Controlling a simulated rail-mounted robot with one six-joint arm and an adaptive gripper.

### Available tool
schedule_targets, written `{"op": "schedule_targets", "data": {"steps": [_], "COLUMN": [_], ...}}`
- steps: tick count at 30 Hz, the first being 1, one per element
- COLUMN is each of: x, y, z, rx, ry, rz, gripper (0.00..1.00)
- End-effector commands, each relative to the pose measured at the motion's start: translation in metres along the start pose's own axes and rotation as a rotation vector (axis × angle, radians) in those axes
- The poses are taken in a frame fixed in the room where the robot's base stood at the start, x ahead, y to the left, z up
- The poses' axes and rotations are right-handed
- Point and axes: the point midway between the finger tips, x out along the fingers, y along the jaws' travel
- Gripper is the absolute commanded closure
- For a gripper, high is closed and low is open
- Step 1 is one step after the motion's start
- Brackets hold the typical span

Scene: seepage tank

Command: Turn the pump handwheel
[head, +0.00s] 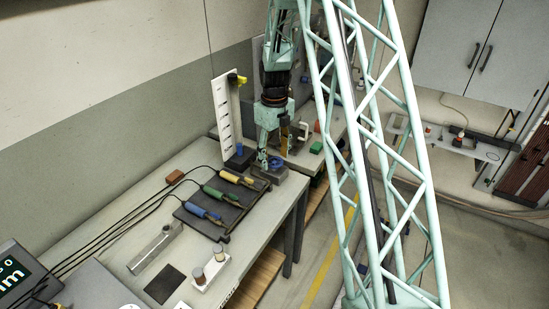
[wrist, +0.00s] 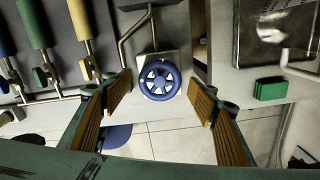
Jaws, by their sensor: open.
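The exact height gap to the wheel is unclear.
Yellow, green and blue cylinders with hoses lie on a dark tray (head: 222,208) left of the wheel. A white slotted upright panel (head: 226,118) stands close behind. A green block (wrist: 270,88) lies to the right. A gap with floor lies beyond the bench edge.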

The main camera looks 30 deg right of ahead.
Motion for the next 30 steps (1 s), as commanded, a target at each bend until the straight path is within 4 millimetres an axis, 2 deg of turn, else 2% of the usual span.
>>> {"op": "schedule_targets", "data": {"steps": [8,24,30], "x": [-0.019,-0.090,-0.110], "y": [0.000,0.000,-0.001], "z": [0.000,0.000,0.000], "rx": [0.000,0.000,0.000], "ry": [-0.001,-0.002,-0.001], "rz": [-0.001,-0.001,-0.001], "gripper": [0.46,0.46,0.46]}}
